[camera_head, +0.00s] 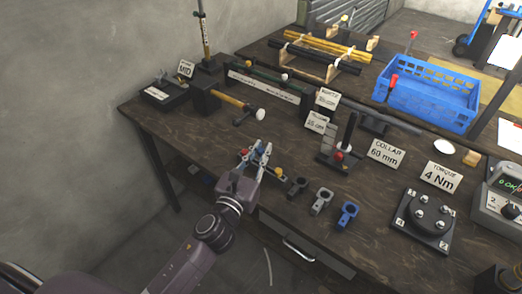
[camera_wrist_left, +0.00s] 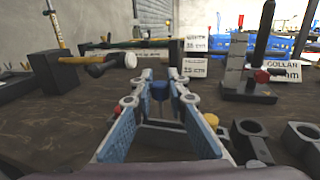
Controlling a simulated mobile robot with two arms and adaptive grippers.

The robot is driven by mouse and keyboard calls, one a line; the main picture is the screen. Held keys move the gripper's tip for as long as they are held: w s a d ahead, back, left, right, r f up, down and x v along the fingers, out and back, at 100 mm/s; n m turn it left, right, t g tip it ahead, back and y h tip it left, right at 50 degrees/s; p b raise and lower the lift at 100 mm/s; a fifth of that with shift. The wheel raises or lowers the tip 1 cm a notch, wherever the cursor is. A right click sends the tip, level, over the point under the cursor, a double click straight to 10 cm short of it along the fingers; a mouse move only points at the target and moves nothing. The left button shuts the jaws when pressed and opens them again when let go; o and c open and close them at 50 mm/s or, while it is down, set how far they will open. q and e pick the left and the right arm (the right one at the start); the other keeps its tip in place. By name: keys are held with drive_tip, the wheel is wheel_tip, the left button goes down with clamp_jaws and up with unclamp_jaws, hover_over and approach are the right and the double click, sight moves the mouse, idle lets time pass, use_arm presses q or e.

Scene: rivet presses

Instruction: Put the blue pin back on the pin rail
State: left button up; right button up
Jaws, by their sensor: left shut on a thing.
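My left gripper (camera_head: 263,149) is over the front edge of the dark table and is shut on a small blue pin. In the left wrist view the blue pin (camera_wrist_left: 160,91) is upright between the two blue-padded fingertips. In the head view the fingers mostly hide it. A yellow knob (camera_head: 279,172) is just right of the fingers and also shows in the wrist view (camera_wrist_left: 211,119). A red knob (camera_head: 244,153) is on their left. A rail under these knobs is largely hidden by the gripper; I cannot tell whether the pin touches it. My right gripper is out of view.
Black, grey and blue clamp-like collars (camera_head: 321,201) stand right of the gripper. A black stand with a red knob (camera_head: 340,150) and sign cards are behind right. A blue crate (camera_head: 428,97) is farther back.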

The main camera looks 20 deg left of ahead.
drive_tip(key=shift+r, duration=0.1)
